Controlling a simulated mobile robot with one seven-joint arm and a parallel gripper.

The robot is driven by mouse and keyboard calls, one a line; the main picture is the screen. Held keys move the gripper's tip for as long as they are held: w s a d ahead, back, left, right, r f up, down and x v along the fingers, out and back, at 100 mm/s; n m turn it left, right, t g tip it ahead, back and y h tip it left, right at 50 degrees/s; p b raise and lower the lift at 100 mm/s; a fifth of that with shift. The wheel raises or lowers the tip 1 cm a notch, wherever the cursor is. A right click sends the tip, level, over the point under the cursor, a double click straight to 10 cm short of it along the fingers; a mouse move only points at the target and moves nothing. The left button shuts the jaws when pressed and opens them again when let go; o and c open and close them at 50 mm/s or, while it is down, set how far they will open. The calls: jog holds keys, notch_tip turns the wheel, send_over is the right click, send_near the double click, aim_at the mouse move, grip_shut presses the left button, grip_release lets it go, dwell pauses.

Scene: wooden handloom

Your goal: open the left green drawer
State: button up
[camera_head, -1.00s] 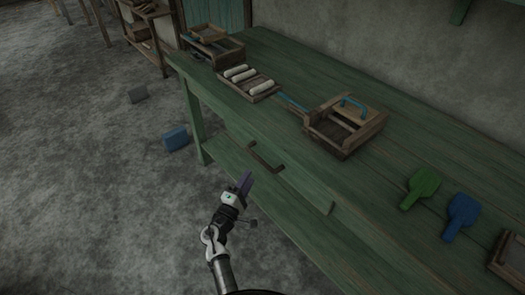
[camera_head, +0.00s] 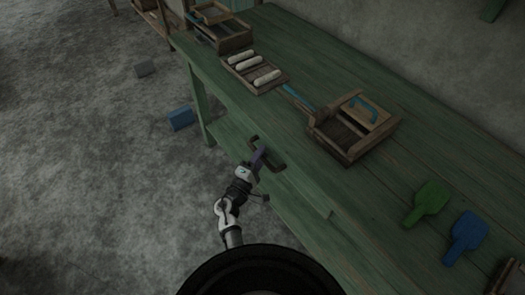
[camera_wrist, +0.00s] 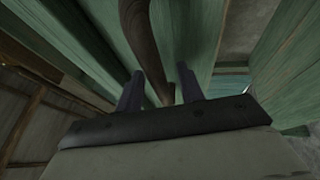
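The left green drawer (camera_head: 300,190) is set in the front of the green table, with a dark brown bar handle (camera_head: 278,167) on its face. It looks shut or nearly so. My gripper (camera_head: 260,157) is at the handle, its purple fingers overlapping it in the head view. In the wrist view, the two fingers of my gripper (camera_wrist: 160,88) are spread apart, and the handle (camera_wrist: 140,40) runs down into the gap between them. Whether either finger touches the handle cannot be told.
The green tabletop (camera_head: 350,190) carries a tray of white rolls (camera_head: 255,72), a wooden box with a blue handle (camera_head: 355,128), a green paddle (camera_head: 427,203) and a blue paddle (camera_head: 466,237). A blue block (camera_head: 181,119) lies on the floor left of the table. The floor in front is clear.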

grip_shut()
dwell(0.3)
